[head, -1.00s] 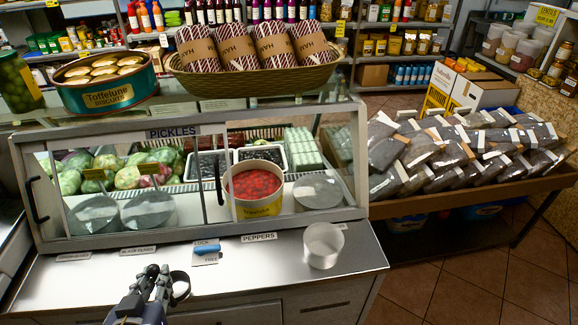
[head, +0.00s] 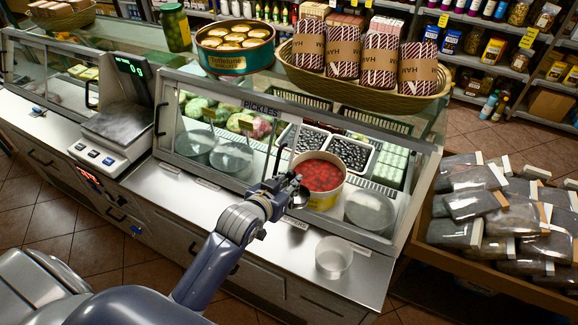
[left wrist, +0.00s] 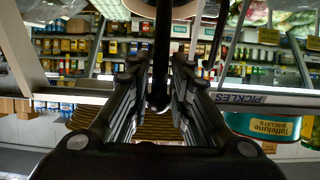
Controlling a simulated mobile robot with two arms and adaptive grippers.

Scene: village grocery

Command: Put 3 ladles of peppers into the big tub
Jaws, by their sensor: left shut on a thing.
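Red peppers (head: 320,172) fill a round, yellow-labelled pail (head: 324,200) in the pickle case. A clear, empty-looking tub (head: 333,260) stands on the steel counter to the lower right. My left gripper (head: 284,188) is just in front of the pepper pail, at its lower left. It is shut on a dark ladle, whose round bowl (head: 299,197) shows beside the fingers. In the left wrist view a dark rod (left wrist: 160,65), seemingly the ladle's handle, stands between the fingers (left wrist: 158,100). Whether the bowl touches the pail cannot be told. My right gripper is not in view.
The case's glass front has dark vertical handles (head: 279,160). Round steel lids (head: 369,212) lie beside the pail. A shelf above holds a biscuit tin (head: 235,60) and a basket (head: 360,88). A scale (head: 110,140) stands at left. The counter around the tub is clear.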

